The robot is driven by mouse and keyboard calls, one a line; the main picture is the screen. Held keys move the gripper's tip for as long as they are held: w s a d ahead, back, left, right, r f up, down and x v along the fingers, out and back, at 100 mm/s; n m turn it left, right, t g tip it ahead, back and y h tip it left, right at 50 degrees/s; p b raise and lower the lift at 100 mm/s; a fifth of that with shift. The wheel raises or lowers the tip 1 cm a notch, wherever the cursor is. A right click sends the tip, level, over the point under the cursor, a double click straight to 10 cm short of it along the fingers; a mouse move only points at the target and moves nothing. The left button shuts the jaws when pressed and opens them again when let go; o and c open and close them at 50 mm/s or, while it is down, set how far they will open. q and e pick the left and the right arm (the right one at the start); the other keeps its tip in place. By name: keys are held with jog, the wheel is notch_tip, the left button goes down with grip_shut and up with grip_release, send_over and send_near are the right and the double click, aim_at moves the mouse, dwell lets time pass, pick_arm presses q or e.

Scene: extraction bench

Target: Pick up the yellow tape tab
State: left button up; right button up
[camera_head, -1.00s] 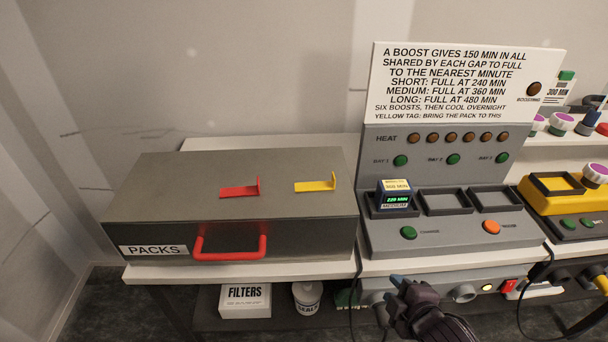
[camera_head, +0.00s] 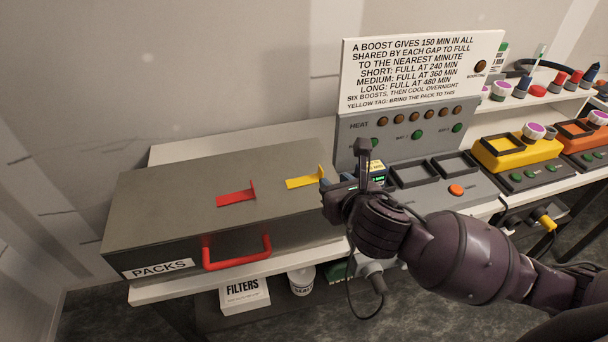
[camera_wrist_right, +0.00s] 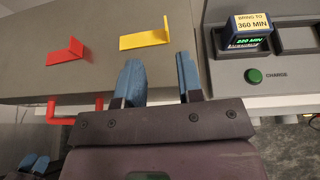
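The yellow tape tab (camera_head: 305,182) lies on top of the grey PACKS case, near its right end, with one end bent upright. It also shows in the right wrist view (camera_wrist_right: 145,40), just ahead of my fingertips. My right gripper (camera_wrist_right: 160,75) is open and empty, its blue fingers apart and short of the tab. In the head view the right gripper (camera_head: 326,184) is just right of the tab, mostly hidden by its own wrist. Blue fingertips at the lower left of the wrist view look like my left gripper (camera_wrist_right: 34,163); their opening is unclear.
A red tab (camera_head: 236,196) lies left of the yellow one on the PACKS case (camera_head: 180,190), which has a red handle (camera_head: 237,252). The grey charger (camera_head: 475,185) with a pack (camera_head: 377,172) in its left bay stands close on the right.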

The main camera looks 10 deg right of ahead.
aim_at(321, 169)
jog(key=x, duration=0.4)
jog(key=shift+w+f, duration=0.2)
jog(key=shift+w, duration=0.15)
jog(key=shift+d+p+x, duration=0.15)
jog(key=shift+p+x, duration=0.05)
jog(key=shift+x, duration=1.1)
jog(key=shift+d+p+x, duration=0.15)
jog(key=shift+p+x, duration=0.05)
jog(key=shift+x, duration=1.1)
jog(key=shift+f, duration=0.1)
jog(key=shift+c, duration=0.5)
grip_shut()
